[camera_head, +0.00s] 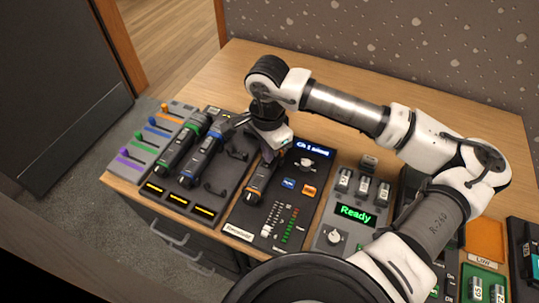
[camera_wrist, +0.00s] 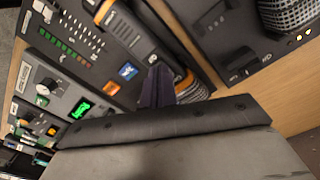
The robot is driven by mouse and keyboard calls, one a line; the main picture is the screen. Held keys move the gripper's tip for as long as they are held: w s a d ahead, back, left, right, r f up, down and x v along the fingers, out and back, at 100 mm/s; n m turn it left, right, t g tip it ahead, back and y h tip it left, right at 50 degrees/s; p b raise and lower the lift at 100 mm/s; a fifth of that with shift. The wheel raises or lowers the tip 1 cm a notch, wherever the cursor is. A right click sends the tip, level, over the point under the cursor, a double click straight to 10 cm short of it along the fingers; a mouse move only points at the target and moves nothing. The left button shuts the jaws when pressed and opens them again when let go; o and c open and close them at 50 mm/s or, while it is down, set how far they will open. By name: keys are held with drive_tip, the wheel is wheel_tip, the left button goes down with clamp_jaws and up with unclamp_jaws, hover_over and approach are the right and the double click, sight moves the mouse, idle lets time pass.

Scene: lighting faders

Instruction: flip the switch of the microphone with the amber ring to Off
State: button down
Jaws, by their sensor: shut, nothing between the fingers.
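The microphone with the amber ring (camera_head: 256,186) lies on the dark mixer panel in the head view, its upper part hidden by my wrist. In the wrist view the same microphone (camera_wrist: 130,34) runs from the top toward the lower right, its orange band near the top edge. My gripper (camera_wrist: 157,84) is shut and empty, its dark fingertips over or beside the microphone's body; I cannot tell if they touch it. In the head view my gripper (camera_head: 268,152) is low over this microphone. Its switch is too small or hidden to read.
Microphones with a green ring (camera_head: 180,148) and a blue ring (camera_head: 203,155) lie in a dark cradle (camera_head: 229,178) at left. Coloured faders (camera_head: 150,133) stand farther left. A unit reading Ready (camera_head: 356,214) stands at right. The wooden desk behind is clear.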

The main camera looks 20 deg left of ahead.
drive_tip(key=shift+f+b, duration=0.25)
drive_tip(key=shift+b, duration=0.05)
drive_tip(key=shift+r, duration=0.1)
drive_tip(key=shift+r+p, duration=1.2)
drive_tip(key=shift+r, duration=2.2)
drive_tip(key=shift+s+f, duration=0.1)
